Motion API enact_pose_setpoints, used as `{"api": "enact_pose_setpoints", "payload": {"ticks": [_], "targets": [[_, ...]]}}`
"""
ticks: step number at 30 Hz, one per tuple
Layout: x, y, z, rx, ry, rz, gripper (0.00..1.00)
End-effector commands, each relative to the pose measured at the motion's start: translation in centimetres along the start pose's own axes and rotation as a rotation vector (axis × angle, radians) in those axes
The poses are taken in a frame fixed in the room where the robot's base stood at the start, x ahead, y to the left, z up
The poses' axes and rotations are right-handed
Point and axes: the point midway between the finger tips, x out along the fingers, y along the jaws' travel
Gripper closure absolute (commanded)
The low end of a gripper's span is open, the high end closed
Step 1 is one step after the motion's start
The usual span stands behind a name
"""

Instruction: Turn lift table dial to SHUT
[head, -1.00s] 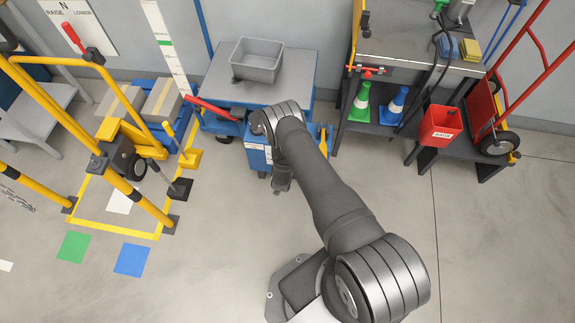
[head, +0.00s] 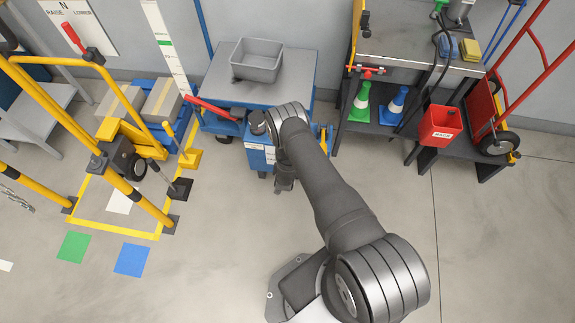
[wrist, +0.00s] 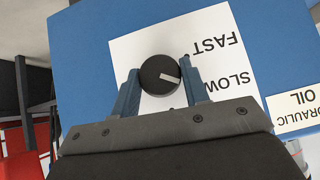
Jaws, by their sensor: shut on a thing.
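The lift table dial (wrist: 160,75) is a round black knob with a white pointer line, on a white label plate (wrist: 125,55) on the blue housing (wrist: 80,35). The pointer is angled right and slightly down in the wrist view, toward the upside-down word SLOW; FAST is above it. No SHUT mark can be read; the plate's lower part is hidden by my gripper. My gripper (wrist: 158,92) has its two blue fingers on either side of the dial, shut on it. In the head view my gripper (head: 285,184) is in front of the blue lift table (head: 222,78), and the dial is hidden.
A grey bin (head: 258,62) sits on the lift table. A red lever (head: 212,109) sticks out at its left. Yellow rails (head: 80,130) stand further left. The front floor is mostly clear.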

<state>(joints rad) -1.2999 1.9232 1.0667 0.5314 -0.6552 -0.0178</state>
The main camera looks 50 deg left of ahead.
Motion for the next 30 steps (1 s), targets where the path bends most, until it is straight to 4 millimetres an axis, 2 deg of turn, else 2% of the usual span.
{"api": "enact_pose_setpoints", "payload": {"ticks": [15, 29, 30], "targets": [[0.12, 0.41, -0.13, 0.208, 0.003, -0.203, 0.81], [0.08, 0.35, -0.14, 0.241, 0.001, -0.236, 0.81], [0.08, 0.35, -0.14, 0.241, 0.001, -0.236, 0.55]]}}
